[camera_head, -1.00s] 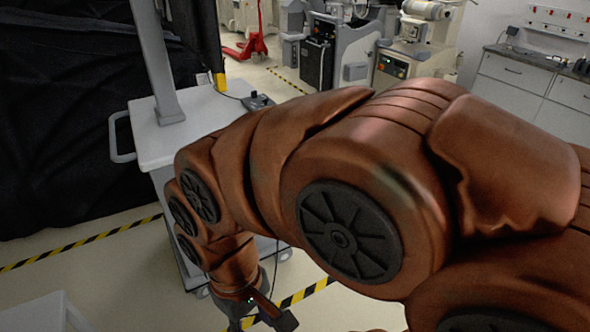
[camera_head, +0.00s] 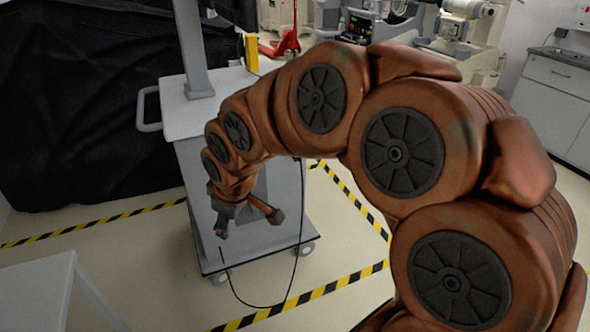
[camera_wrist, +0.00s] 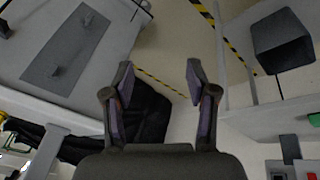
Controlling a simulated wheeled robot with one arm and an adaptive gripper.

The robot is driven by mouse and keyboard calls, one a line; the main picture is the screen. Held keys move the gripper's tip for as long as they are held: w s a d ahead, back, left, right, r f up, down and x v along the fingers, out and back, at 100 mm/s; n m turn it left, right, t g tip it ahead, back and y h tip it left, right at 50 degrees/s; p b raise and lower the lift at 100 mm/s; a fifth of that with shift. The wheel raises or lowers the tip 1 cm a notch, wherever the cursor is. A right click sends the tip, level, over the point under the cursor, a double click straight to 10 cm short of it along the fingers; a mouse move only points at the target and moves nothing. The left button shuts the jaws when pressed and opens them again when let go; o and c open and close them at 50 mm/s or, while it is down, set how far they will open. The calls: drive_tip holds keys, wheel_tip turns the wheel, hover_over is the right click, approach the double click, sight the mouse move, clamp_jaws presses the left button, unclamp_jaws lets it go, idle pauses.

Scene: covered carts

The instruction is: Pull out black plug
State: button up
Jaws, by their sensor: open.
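My gripper (camera_wrist: 160,78) is open and empty, with its two fingers spread in the wrist view. In the head view, it is at the end of my arm, in front of the pale grey cart (camera_head: 187,120). A thin black cable (camera_head: 289,292) hangs beside the cart's right side, loops onto the floor and rises at its left end near my gripper. I cannot make out a black plug clearly; the cable's ends are small or hidden by my arm. The wrist view shows a pale surface with a dark grey panel (camera_wrist: 66,48) to the left of the fingers.
A black cover (camera_head: 80,100) drapes behind the cart at left. A white table (camera_head: 45,295) stands at lower left. The wrist view shows a black box (camera_wrist: 283,42) on the right. Yellow-black tape (camera_head: 340,285) marks the floor, which is open around the cart's front.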

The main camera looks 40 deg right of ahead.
drive_tip(key=w+d+f+n+t+h+b, duration=0.1)
drive_tip(key=w+d+f+n+t+b, duration=0.1)
drive_tip(key=w+d+f+t+b, duration=0.55)
drive_tip(key=w+d+f+n+g+b, duration=0.1)
drive_tip(key=w+d+n+b, duration=0.3)
drive_tip(key=w+d, duration=0.75)
drive_tip(key=d+f+n+t+h+b, duration=0.1)
drive_tip(key=d+f+t+b, duration=0.1)
drive_tip(key=d, duration=0.6)
drive_tip(key=d+f+n+t+h+b, duration=0.1)
drive_tip(key=d+f+t+b, duration=0.1)
drive_tip(key=d+f+b, duration=0.3)
drive_tip(key=d+f+n+t+h+b, duration=0.1)
drive_tip(key=d+f+t+h+b, duration=0.1)
drive_tip(key=d+f+b, duration=0.2)
drive_tip(key=d+b, duration=0.3)
drive_tip(key=d, duration=0.4)
drive_tip(key=shift+w, duration=0.4)
